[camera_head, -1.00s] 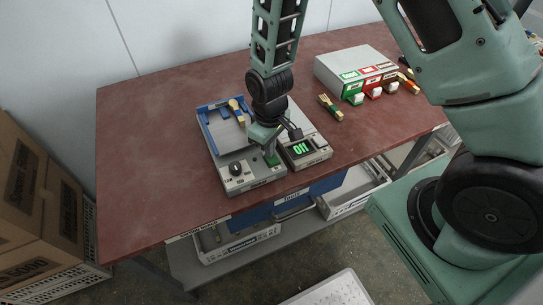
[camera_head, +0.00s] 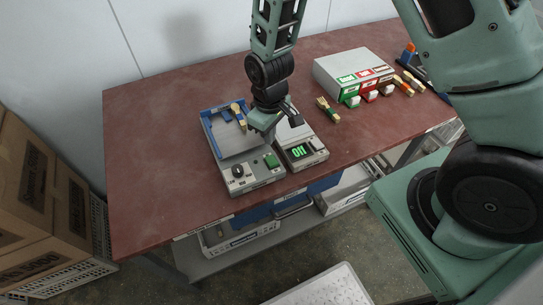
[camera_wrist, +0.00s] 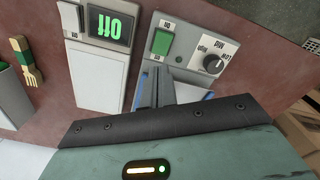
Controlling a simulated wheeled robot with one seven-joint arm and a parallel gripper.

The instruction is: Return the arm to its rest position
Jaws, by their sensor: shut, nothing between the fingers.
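My gripper (camera_head: 266,126) is shut and empty above the press on the red-brown table (camera_head: 160,140). In the wrist view its closed fingers (camera_wrist: 166,90) show just below the green button. The press (camera_head: 253,178) has a grey body, a blue frame, a black knob (camera_wrist: 213,64) and a green button (camera_wrist: 163,42), which also shows in the head view (camera_head: 271,160). A wooden piece lies at the press's blue end. Beside it stands a unit with a lit green display (camera_head: 299,152) that shows upside down in the wrist view.
A grey box with green, red and brown labels (camera_head: 353,68) stands at the back right. A wooden fork (camera_head: 327,109) lies in front of it, and more wooden utensils (camera_head: 408,84) lie at its right. Cardboard boxes (camera_head: 40,190) stand at the left. The table's left part is clear.

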